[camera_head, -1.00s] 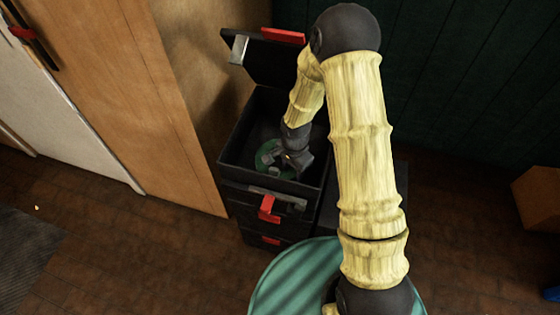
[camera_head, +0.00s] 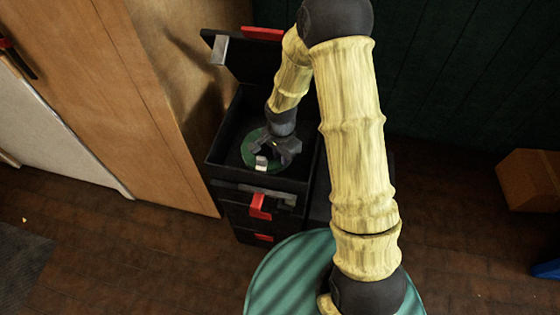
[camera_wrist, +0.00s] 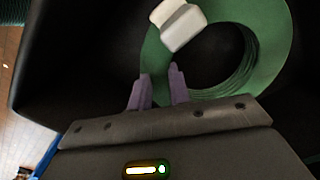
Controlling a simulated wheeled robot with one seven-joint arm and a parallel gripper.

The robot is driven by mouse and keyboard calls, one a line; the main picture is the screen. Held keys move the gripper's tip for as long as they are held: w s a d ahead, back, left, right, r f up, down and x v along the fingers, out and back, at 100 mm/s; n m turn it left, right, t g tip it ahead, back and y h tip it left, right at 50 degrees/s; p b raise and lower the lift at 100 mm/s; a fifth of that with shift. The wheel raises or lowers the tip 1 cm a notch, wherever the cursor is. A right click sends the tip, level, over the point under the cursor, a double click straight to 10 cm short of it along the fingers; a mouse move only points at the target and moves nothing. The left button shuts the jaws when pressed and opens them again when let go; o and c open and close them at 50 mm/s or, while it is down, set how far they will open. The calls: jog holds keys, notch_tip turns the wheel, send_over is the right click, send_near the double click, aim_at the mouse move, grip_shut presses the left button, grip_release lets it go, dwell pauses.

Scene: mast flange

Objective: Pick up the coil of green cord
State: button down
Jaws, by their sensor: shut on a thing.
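The coil of green cord (camera_head: 249,152) is a flat green ring inside the open top of the black box (camera_head: 217,148). In the wrist view the coil (camera_wrist: 272,32) fills the upper right, with a pale block-like piece (camera_wrist: 180,27) on its band. My gripper (camera_head: 276,150) reaches down into the box at the coil. In the wrist view its two purple fingers (camera_wrist: 159,78) stand either side of the coil's near left band and are shut on it. The fingertips partly hide the cord. I cannot tell whether the coil touches the box floor.
The box's lid (camera_head: 245,58) stands open behind, with a red catch (camera_head: 262,33). Dark walls surround the coil closely. Red latches (camera_head: 260,206) are on the box front. A wooden panel (camera_head: 150,100) stands left. A cardboard box (camera_head: 530,178) sits far right on open floor.

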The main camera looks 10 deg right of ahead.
notch_tip(320, 180, up, 6)
jog(key=shift+f+p, duration=0.15)
jog(key=shift+p, duration=0.15)
dwell(0.3)
